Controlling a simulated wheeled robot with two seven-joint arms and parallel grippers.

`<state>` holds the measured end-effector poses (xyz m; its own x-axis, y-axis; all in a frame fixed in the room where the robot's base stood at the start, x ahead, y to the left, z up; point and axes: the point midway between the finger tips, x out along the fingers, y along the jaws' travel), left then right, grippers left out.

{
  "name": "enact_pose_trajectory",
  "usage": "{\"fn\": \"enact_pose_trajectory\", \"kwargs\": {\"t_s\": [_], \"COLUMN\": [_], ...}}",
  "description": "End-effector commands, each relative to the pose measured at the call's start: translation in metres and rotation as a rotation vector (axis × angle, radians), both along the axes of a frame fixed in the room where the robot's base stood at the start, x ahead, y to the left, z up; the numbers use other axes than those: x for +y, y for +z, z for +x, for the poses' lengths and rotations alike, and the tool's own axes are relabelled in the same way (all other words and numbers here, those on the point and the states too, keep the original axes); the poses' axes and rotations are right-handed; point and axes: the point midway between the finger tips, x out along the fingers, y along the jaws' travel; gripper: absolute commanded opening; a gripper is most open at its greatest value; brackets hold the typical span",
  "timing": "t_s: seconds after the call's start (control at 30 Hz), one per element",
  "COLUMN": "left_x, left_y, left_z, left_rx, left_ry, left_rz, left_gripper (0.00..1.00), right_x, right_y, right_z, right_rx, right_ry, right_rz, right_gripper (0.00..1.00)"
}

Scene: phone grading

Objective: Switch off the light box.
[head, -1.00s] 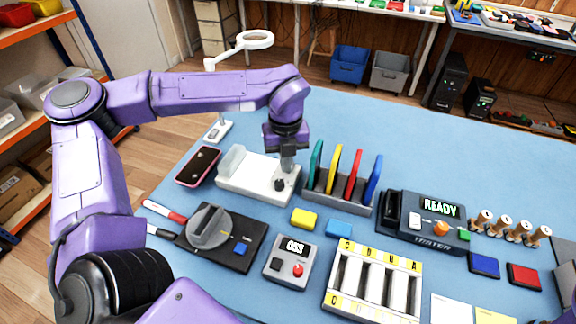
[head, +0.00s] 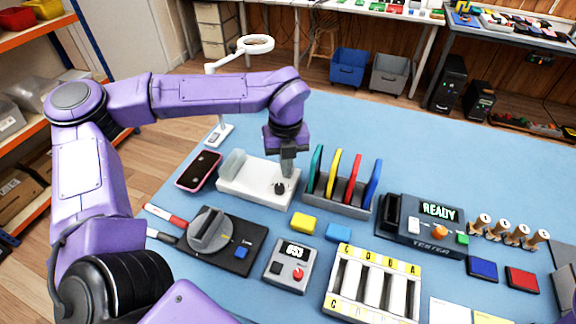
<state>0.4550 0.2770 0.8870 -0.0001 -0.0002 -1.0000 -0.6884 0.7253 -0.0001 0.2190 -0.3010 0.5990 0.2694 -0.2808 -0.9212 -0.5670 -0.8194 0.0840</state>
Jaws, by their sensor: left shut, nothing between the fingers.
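The light box, a white flat box (head: 245,184) with a raised rounded piece at its left end, lies on the blue table. A small black knob or switch (head: 280,188) sits at its right end. My left gripper (head: 287,178) points down over that right end, just above or beside the black switch, with its fingers together and nothing held. I cannot tell whether it touches the switch. The box's top looks plain white, and I cannot tell whether it is lit. My right gripper is not in view.
A phone (head: 199,170) lies left of the box. A rack of coloured panels (head: 338,198) stands close to the right of my gripper. A black dial unit (head: 225,240), a small grey meter (head: 290,262) and a tester (head: 425,225) lie nearer. The table behind the rack is clear.

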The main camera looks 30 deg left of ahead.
Motion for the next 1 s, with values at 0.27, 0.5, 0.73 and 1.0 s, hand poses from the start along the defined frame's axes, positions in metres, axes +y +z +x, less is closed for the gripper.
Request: {"fn": "enact_pose_trajectory", "kwargs": {"t_s": [0.27, 0.5, 0.73, 1.0], "left_x": [0.0, 0.0, 0.0, 0.0], "left_y": [0.032, 0.054, 0.053, 0.053], "left_z": [0.0, 0.0, 0.0, 0.0], "left_rx": [0.001, 0.0, 0.001, 0.001], "left_ry": [0.0, 0.001, 0.0, 0.0], "left_rz": [0.001, 0.0, 0.0, -0.001], "left_gripper": [0.0, 0.0, 0.0, 0.0], "right_x": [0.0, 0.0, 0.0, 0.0], "right_y": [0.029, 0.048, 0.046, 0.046], "right_z": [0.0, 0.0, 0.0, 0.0], "right_rx": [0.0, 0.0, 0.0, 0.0], "right_ry": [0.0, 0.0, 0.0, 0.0], "right_rz": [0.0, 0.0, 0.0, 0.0], "right_gripper": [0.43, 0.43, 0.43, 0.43]}}
